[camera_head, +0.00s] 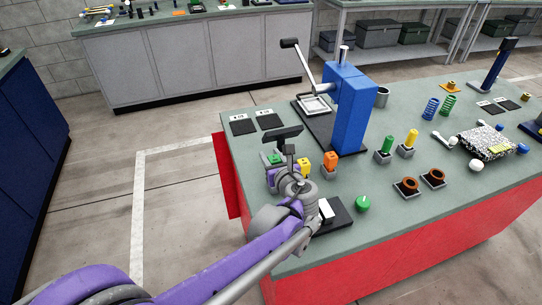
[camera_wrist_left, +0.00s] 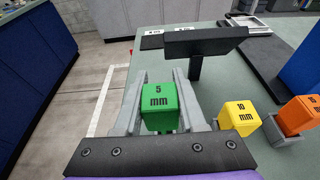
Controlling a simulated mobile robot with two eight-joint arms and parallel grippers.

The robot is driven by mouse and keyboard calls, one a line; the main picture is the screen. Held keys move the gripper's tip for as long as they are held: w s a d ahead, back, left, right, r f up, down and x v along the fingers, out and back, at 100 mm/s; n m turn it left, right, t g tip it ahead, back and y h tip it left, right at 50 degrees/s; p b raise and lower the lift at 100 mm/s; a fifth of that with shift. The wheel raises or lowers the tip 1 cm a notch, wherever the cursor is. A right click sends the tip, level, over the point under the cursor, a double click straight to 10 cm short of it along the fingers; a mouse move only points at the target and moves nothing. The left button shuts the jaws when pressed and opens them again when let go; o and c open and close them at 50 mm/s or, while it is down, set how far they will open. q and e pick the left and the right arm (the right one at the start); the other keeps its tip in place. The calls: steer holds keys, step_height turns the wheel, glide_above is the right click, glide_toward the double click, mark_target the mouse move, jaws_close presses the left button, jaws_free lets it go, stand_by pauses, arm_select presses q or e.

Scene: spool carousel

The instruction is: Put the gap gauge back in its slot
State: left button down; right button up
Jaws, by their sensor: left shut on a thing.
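The green gap gauge marked 5 mm (camera_wrist_left: 159,106) sits between the two fingers of my left gripper (camera_wrist_left: 158,95) in the left wrist view. The head view shows this green block (camera_head: 273,159) at the table's near left edge. My left gripper (camera_head: 279,168) is shut on it. A yellow gauge (camera_wrist_left: 239,117) and an orange gauge (camera_wrist_left: 299,115) stand in small grey holders to its right; the yellow one (camera_head: 303,160) and the orange one (camera_head: 331,160) also show in the head view. The slot under the green gauge is hidden. My right gripper is out of view.
A black T-shaped stand (camera_wrist_left: 206,44) rises just behind the gripper. A blue press (camera_head: 349,105) stands farther back. A green knob (camera_head: 362,203) and two brown rings in holders (camera_head: 409,186) lie to the right. The grey-green tabletop (camera_head: 300,262) is clear near its front edge.

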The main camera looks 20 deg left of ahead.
arm_select(q)
steer(key=shift+f+b, duration=1.5)
steer(key=shift+f, duration=0.55)
stand_by(0.4)
steer(key=shift+c, duration=2)
jaws_free()
steer(key=v, duration=1.1)
steer(key=shift+w, duration=0.1)
steer(key=shift+a, duration=0.1)
